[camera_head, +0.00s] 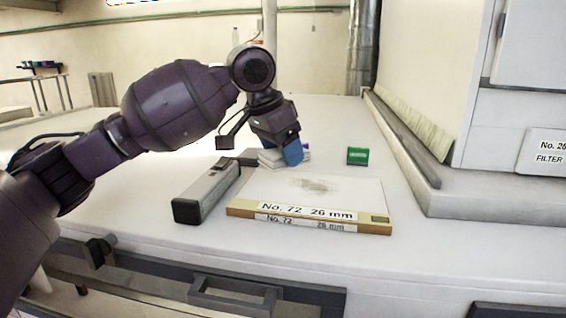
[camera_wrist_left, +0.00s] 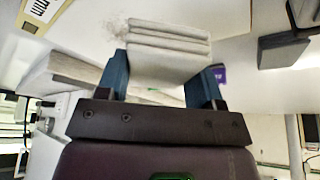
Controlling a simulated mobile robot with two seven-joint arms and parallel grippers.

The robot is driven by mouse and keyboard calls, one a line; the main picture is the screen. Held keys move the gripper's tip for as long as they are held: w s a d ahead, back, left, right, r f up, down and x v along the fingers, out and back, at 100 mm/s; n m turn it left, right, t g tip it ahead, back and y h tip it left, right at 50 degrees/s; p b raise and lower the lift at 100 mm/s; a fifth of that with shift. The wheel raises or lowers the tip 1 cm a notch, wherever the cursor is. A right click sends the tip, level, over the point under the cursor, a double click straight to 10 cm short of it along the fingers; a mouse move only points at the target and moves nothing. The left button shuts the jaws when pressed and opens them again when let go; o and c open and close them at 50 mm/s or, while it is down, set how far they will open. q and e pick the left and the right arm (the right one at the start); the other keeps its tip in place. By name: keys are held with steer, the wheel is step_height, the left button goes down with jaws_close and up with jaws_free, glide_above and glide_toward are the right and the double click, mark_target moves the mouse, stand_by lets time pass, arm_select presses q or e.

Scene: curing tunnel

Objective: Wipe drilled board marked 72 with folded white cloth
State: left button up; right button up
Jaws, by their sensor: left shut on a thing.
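The drilled board marked 72 (camera_head: 345,194) lies flat on the white table, its "No. 72 26 mm" label on the near side. A grey-brown smudge (camera_head: 313,185) marks its pale top. My left gripper (camera_head: 289,154) is over the board's far left corner, shut on the folded white cloth (camera_head: 268,158). In the left wrist view the cloth (camera_wrist_left: 168,48) shows as a stack of folded layers between the blue fingers (camera_wrist_left: 163,82), near the smudge. I cannot tell whether the cloth touches the board. My right gripper is not in view.
A long grey case (camera_head: 208,190) lies close along the board's left side. A small green box (camera_head: 357,156) stands beyond the board at right. A raised ledge (camera_head: 400,140) and white cabinet (camera_head: 520,110) bound the right side. The table behind is mostly clear.

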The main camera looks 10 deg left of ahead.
arm_select(q)
step_height(320, 180, up, 2)
steer(key=shift+d+r, duration=0.1)
steer(key=shift+r, duration=0.3)
stand_by(0.4)
